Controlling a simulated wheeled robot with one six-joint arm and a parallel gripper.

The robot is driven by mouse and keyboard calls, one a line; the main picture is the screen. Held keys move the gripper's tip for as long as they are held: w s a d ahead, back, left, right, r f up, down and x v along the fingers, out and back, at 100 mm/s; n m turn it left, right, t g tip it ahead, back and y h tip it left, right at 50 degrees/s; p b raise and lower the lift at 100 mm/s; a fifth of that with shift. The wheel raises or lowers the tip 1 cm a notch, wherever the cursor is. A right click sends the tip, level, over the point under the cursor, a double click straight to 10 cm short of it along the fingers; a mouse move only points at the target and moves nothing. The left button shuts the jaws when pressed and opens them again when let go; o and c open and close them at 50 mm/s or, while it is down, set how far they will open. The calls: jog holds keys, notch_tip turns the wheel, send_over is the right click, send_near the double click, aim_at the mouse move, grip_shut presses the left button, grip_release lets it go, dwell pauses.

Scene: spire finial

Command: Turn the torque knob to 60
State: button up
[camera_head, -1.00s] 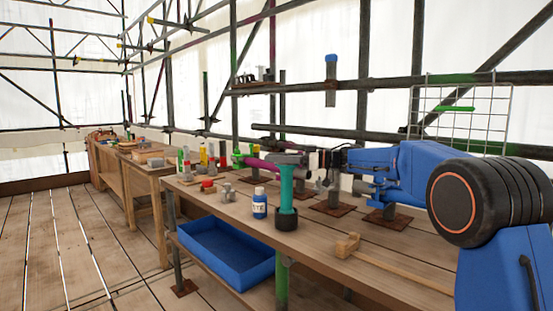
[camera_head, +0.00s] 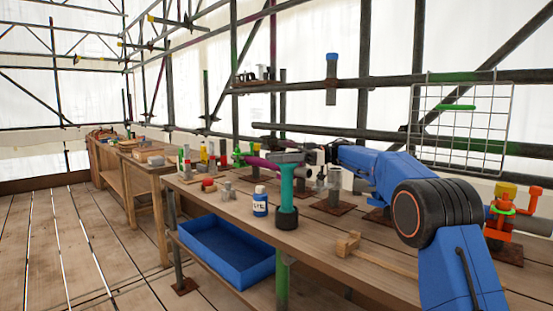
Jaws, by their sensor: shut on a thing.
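My gripper (camera_head: 309,156) is at the right end of that grey head (camera_head: 285,157), small and dark in this view. It is shut there on what appears to be the torque knob. The knob is hidden by the jaws, so its setting cannot be read.
A white bottle with a blue label (camera_head: 260,202) stands left of the teal handle. A wooden mallet (camera_head: 348,243) lies at the front edge. A grey post (camera_head: 334,186) stands right of the tool. A blue bin (camera_head: 228,250) sits below. An orange valve (camera_head: 505,212) stands at right.

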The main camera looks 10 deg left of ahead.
jog(key=o, duration=1)
jog(key=shift+o, duration=0.2)
jog(key=shift+w+d, duration=0.1)
jog(key=shift+v, duration=3.6)
